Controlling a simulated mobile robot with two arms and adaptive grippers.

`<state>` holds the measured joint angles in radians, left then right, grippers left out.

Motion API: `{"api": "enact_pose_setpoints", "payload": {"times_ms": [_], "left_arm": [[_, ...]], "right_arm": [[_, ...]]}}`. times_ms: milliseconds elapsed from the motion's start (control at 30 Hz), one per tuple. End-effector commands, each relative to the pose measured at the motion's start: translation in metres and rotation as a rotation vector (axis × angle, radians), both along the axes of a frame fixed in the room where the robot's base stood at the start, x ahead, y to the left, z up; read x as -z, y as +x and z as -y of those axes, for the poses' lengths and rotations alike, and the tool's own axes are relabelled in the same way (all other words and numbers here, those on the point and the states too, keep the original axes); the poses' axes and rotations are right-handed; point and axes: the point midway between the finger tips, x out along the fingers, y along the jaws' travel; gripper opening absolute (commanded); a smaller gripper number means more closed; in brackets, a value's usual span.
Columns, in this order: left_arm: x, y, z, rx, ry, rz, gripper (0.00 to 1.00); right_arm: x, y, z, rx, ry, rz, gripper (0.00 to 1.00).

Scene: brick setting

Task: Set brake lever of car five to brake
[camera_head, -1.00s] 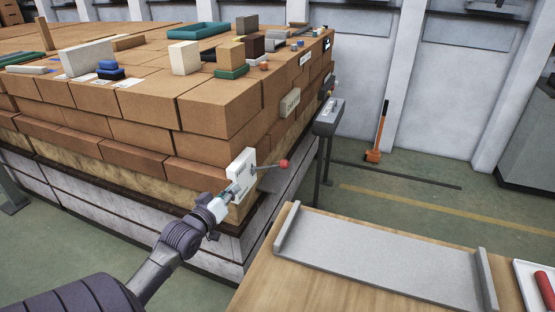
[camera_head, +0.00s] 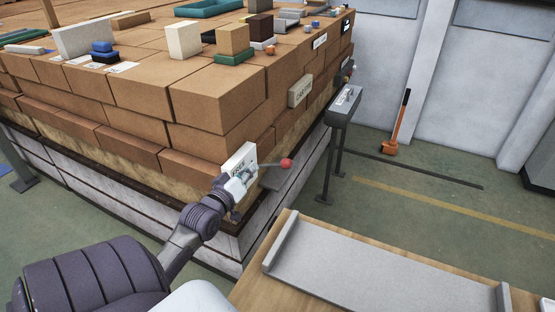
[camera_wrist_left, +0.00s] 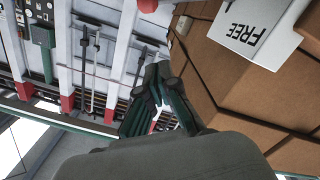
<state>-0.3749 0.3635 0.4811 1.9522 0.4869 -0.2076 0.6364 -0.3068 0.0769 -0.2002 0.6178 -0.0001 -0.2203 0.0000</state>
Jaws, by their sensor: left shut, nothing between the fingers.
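The brake lever (camera_head: 270,165) is a thin grey rod with a red knob (camera_head: 286,163). It points right from a white lettered plate (camera_head: 240,156) at the low front corner of the brick-stacked car (camera_head: 215,100). In the left wrist view the plate (camera_wrist_left: 246,30) reads "FREE". My left gripper (camera_head: 243,178) is shut and empty, in front of the plate, near the lever's plate end; I cannot tell whether it touches. Its shut fingers show in the left wrist view (camera_wrist_left: 155,98). The lever is not clearly seen there. My right gripper is not in view.
A sign (camera_head: 301,90) is fixed on the car's right side. A grey box on legs (camera_head: 344,104) stands beyond it. A wooden table (camera_head: 255,290) with a grey tray (camera_head: 385,268) is at lower right. An orange-handled tool (camera_head: 395,130) leans on the wall.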

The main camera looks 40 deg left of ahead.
Motion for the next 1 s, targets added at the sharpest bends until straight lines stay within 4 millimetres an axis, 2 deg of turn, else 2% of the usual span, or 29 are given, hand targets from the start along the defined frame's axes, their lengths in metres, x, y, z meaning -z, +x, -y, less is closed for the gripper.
{"api": "enact_pose_setpoints", "payload": {"times_ms": [100, 233, 433, 600, 800, 1000], "left_arm": [[-0.001, 0.006, -0.002, 0.000, 0.000, 0.001, 0.00], [-0.001, 0.022, -0.006, 0.001, 0.003, 0.002, 0.00], [0.001, 0.063, -0.018, 0.000, 0.001, 0.003, 0.00], [0.002, 0.097, -0.028, 0.000, 0.002, 0.002, 0.00], [0.027, 0.107, -0.013, 0.000, -0.001, -0.001, 0.00], [0.035, 0.111, -0.007, 0.001, 0.001, 0.000, 0.00]], "right_arm": [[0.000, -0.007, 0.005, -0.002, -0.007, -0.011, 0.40], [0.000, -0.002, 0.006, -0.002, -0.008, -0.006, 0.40], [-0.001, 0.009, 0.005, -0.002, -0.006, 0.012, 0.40], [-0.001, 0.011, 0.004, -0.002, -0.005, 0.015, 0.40], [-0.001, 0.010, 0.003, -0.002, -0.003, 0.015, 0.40], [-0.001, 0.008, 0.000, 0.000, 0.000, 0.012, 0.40]]}}
